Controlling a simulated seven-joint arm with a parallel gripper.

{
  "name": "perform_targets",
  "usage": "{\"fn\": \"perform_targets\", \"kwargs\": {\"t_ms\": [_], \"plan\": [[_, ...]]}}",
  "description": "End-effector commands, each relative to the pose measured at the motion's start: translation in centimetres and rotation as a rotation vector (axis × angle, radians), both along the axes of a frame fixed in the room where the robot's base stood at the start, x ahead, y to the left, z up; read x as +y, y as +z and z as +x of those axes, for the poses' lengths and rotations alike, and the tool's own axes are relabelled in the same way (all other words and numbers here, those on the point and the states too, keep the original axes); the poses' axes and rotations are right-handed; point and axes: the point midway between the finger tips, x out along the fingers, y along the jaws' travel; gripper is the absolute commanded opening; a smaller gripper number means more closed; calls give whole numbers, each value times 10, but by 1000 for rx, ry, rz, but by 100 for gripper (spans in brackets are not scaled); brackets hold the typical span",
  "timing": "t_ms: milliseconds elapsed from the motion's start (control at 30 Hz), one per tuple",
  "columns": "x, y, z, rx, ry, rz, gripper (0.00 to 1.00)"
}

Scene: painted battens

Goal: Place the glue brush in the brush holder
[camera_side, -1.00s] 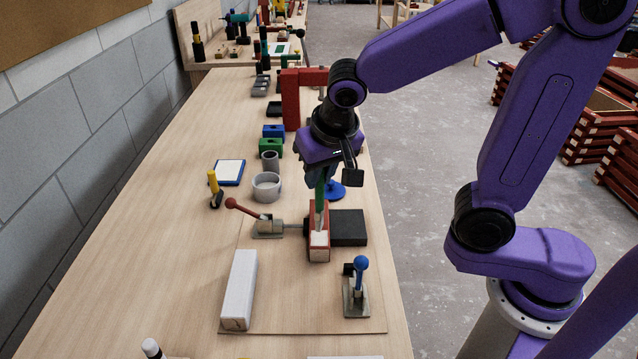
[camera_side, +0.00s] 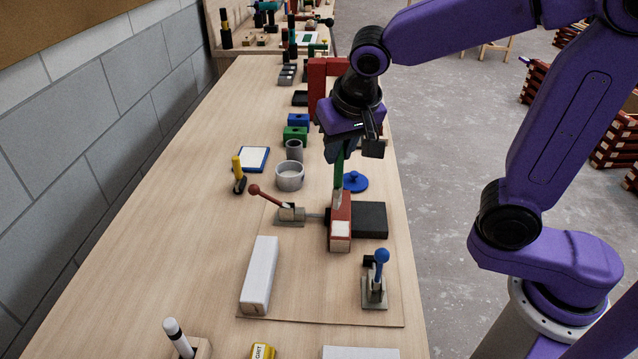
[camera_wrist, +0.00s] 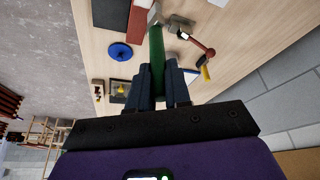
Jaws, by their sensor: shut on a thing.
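The glue brush, with a green handle (camera_side: 339,168) and pale bristles, is held upright in my gripper (camera_side: 342,148), bristles down. The bristle tip is over the far part of a red batten (camera_side: 341,212); I cannot tell whether it touches. In the wrist view the green handle (camera_wrist: 157,62) runs between the two fingers (camera_wrist: 161,88), which are shut on it. A small grey upright cup (camera_side: 294,150), which looks like the brush holder, stands to the left of and beyond the brush. A wider pale pot (camera_side: 289,177) stands in front of it.
A blue knobbed lid (camera_side: 355,182) lies right of the brush. A red-handled clamp (camera_side: 272,200), a dark block (camera_side: 370,220) and a blue-knobbed clamp (camera_side: 376,280) surround the batten. Green and blue blocks (camera_side: 296,134) and a tall red frame (camera_side: 318,88) stand beyond the cup.

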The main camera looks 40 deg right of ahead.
Motion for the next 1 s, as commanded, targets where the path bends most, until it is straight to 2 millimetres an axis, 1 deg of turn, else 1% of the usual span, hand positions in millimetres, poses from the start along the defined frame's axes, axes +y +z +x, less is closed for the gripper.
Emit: {"fn": "perform_targets", "kwargs": {"t_ms": [167,267,300,467,600,767,900,1000], "plan": [[-2,10,45,11,18,-2,0],[-6,15,75,18,36,-3,0],[-8,16,87,20,43,-2,0],[-19,19,134,27,76,-2,0],[-33,17,174,32,108,-1,0],[-53,11,217,32,146,2,0],[-75,3,252,29,182,3,0],[-93,-5,275,23,208,5,0]]}}
